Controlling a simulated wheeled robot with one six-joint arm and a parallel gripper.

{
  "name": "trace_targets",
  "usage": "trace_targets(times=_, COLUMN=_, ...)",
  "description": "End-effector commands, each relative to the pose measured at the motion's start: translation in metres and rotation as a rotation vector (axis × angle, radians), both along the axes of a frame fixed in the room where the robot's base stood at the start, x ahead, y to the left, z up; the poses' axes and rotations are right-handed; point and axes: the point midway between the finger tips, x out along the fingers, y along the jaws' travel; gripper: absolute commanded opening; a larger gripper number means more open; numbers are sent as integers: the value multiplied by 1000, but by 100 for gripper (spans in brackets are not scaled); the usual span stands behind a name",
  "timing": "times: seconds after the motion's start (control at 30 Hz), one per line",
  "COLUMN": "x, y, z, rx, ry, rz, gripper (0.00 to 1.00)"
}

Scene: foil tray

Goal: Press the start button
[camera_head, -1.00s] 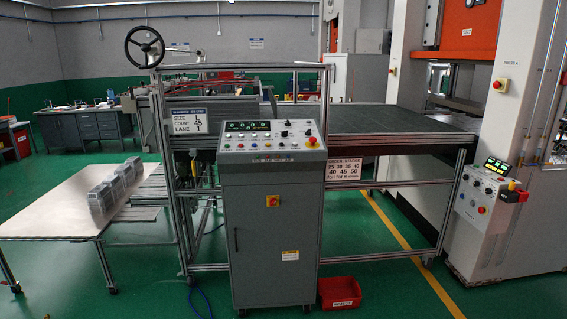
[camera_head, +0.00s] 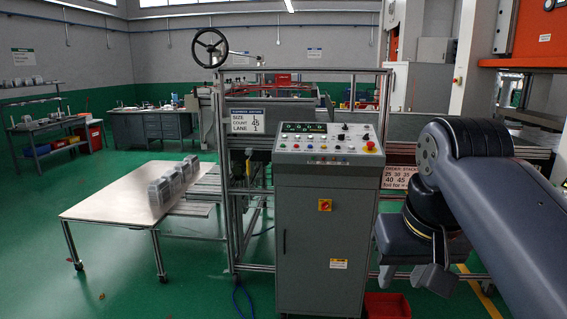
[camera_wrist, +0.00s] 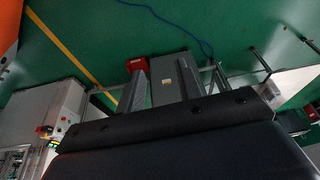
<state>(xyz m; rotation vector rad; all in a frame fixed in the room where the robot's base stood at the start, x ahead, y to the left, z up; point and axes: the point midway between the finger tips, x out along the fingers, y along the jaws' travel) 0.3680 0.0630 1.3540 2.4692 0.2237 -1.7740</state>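The control console (camera_head: 321,225) is a grey cabinet with a sloped panel (camera_head: 327,141) on top, left of my arm in the head view. The panel carries green displays, several small coloured buttons, and a red mushroom button (camera_head: 370,147) at its right end. Which small button is start cannot be read. My gripper (camera_wrist: 160,68) shows two dark fingers spread apart in the wrist view, with nothing held between them. It points down toward the floor and the grey cabinet. In the head view my arm reaches in from the right, clear of the panel.
A metal frame with a handwheel (camera_head: 210,47) stands behind the console. A table (camera_head: 110,212) with foil trays (camera_head: 172,184) is at the left. A red bin (camera_head: 387,305) sits on the floor beside the console.

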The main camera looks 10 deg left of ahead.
Motion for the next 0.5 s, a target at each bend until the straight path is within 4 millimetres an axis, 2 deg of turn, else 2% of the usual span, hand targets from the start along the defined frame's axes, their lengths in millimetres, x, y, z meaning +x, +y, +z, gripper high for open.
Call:
trace_targets(times=0.03, x=5, y=9, z=11, rx=-2, ry=1, rz=24, gripper=30)
trace_targets(times=0.2, x=6, y=29, z=47, rx=-11, ry=18, rz=76, gripper=16)
trace_targets(times=0.4, x=3, y=40, z=68, rx=-16, ry=27, rz=104, gripper=0)
trace_targets(times=0.5, x=2, y=41, z=71, rx=-17, ry=29, rz=107, gripper=0)
